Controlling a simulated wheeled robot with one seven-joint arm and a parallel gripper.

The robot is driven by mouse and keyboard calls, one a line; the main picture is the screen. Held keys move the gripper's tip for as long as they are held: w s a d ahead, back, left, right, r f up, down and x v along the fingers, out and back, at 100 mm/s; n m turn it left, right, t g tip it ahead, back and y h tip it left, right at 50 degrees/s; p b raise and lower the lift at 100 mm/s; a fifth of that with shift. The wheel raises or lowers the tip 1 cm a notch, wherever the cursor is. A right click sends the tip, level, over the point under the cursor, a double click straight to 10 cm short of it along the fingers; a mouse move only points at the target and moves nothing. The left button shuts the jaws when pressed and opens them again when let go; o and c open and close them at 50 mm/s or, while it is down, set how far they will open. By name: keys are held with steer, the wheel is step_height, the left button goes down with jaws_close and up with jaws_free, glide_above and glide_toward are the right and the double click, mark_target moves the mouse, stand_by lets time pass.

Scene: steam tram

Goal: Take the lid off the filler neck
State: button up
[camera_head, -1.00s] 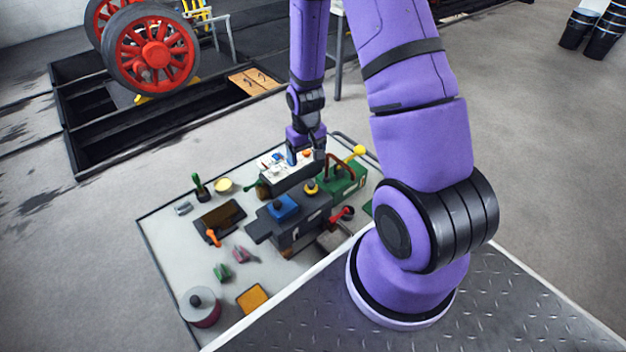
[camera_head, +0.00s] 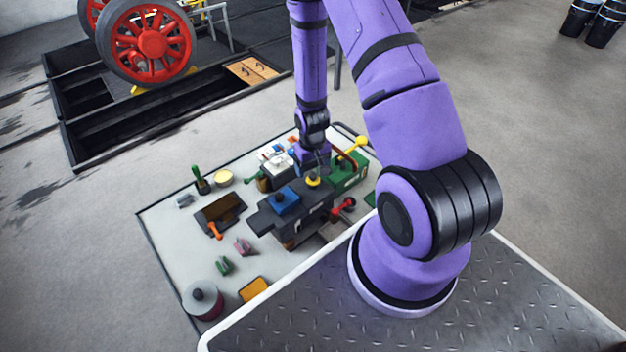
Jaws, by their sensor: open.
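A small round yellow piece with a dark knob (camera_head: 313,180) sits on the dark model tram body (camera_head: 300,213); it looks like the lid on the filler neck, but the neck itself cannot be made out. My gripper (camera_head: 321,168) points down just above and beside this yellow piece, in front of the green section. It is open, and its fingertips are small and partly lost against the dark parts. I cannot tell whether they touch the knob. A blue plate with a dark knob (camera_head: 284,201) lies on the body to the left.
A green block (camera_head: 350,172) with a red-brown handle and a yellow ball (camera_head: 361,141) stand close right of my gripper. A white-topped unit (camera_head: 276,160) is behind left. Loose parts and a round tin (camera_head: 203,299) lie on the pale table (camera_head: 168,232).

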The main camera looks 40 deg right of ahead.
mark_target(313, 179)
steer(key=shift+f, duration=2.25)
steer(key=c, duration=0.9)
